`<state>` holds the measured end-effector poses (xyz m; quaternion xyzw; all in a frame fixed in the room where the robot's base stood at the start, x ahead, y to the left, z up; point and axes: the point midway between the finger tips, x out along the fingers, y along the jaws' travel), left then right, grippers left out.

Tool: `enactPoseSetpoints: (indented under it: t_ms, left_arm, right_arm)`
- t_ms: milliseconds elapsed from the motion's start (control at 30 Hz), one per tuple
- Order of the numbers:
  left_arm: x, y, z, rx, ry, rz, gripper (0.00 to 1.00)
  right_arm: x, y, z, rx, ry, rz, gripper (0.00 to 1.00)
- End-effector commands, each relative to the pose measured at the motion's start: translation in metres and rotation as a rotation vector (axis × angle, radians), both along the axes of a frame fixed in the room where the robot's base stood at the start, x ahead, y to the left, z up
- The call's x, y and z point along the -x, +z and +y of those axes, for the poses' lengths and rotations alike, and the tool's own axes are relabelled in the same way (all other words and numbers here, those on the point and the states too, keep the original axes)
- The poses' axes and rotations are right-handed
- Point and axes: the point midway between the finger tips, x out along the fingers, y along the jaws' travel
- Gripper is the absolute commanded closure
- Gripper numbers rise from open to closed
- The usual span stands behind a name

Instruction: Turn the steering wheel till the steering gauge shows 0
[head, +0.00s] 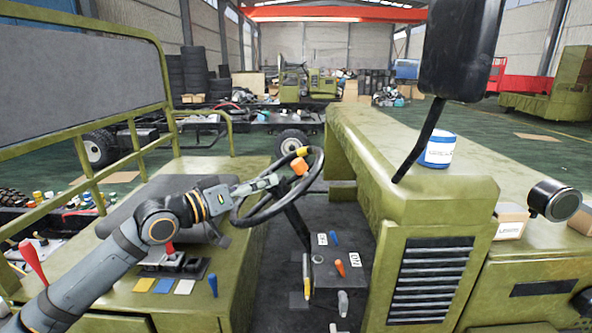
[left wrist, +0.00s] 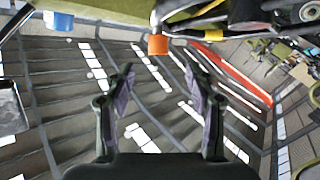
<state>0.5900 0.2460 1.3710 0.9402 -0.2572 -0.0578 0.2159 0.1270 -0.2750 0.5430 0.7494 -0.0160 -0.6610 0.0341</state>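The black steering wheel (head: 262,215) stands tilted on its column in the middle of the head view. An orange knob (head: 299,166) and a yellow mark (head: 303,151) are on its far right rim. My left gripper (head: 274,181) is over the wheel, its fingertips just left of the orange knob. In the left wrist view my left gripper (left wrist: 158,60) has its fingers spread with nothing between them; the orange knob (left wrist: 157,44) is just beyond the tips. Part of the wheel shows at the top (left wrist: 215,18). I cannot make out a steering gauge. My right gripper is not in view.
A dark console (head: 335,265) with blue and orange levers stands right of the wheel column. A red lever (head: 33,262) is at the left. The green hood (head: 400,180) carries a blue-and-white can (head: 437,150). A black mirror (head: 460,45) hangs at upper right.

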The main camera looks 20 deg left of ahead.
Motion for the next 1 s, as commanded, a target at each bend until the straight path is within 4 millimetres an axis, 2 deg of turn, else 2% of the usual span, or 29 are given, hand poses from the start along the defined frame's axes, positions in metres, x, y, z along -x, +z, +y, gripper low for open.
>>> enactPoseSetpoints:
  t_ms: [200, 267, 367, 633, 833, 1000]
  left_arm:
    - [-0.007, 0.003, -0.001, 0.006, 0.005, -0.001, 0.44]
    - [-0.011, 0.004, -0.004, 0.009, 0.005, -0.001, 0.44]
    - [-0.020, 0.004, -0.010, 0.010, 0.003, -0.001, 0.44]
    - [-0.052, 0.004, -0.031, 0.008, -0.001, 0.004, 0.44]
    - [-0.078, 0.002, -0.045, 0.003, 0.001, 0.004, 0.44]
    - [-0.089, -0.001, -0.052, -0.001, 0.001, 0.004, 0.44]
  right_arm:
    - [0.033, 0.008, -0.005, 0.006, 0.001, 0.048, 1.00]
    - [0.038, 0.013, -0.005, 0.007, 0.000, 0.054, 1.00]
    - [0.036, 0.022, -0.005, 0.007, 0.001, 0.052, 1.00]
    - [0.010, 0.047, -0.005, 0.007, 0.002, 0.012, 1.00]
    - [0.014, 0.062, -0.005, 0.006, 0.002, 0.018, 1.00]
    - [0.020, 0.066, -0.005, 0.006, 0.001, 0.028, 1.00]
